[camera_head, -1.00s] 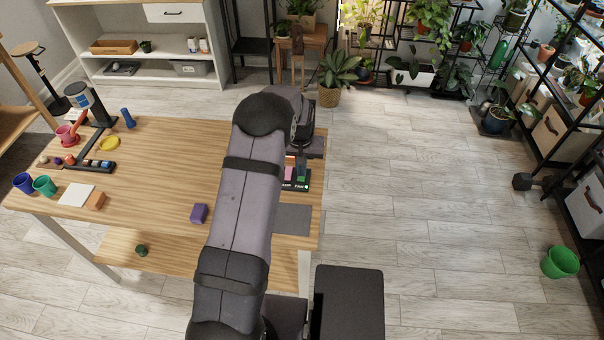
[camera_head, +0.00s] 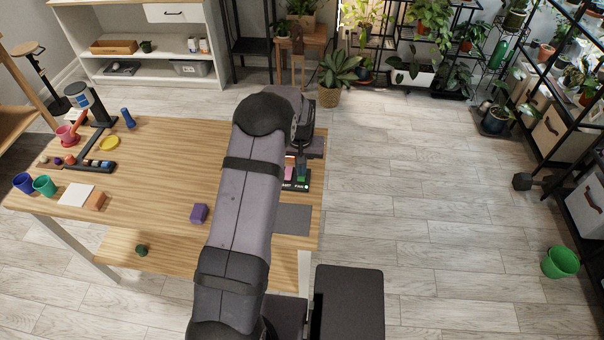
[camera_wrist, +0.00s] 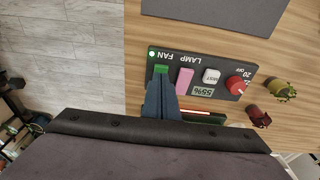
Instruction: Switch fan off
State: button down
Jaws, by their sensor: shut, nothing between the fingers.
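A dark control panel (camera_wrist: 210,66) lies on the table under my gripper. In the wrist view it has a green switch (camera_wrist: 161,69) by the FAN label, with a small lit green light (camera_wrist: 152,54) at the corner. A pink switch (camera_wrist: 185,78) is by the LAMP label. My gripper (camera_wrist: 162,82) is shut and empty, its tips at the near edge of the green switch, hiding part of it. I cannot tell whether they touch. In the head view the panel (camera_head: 296,186) shows only in part past my arm.
A white button (camera_wrist: 211,75), a red knob (camera_wrist: 235,86) and a display share the panel. A grey mat (camera_head: 292,221) lies in front of it. A purple block (camera_head: 198,213) sits left of my arm. Two small figures (camera_wrist: 282,90) (camera_wrist: 258,117) stand beside the panel.

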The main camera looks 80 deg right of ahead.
jog(key=shift+f+b, duration=0.5)
jog(key=shift+f, duration=0.25)
dwell(0.3)
jog(key=shift+r, duration=0.15)
notch_tip(320, 180, up, 7)
jog(key=p, duration=0.5)
dwell(0.4)
dwell(0.4)
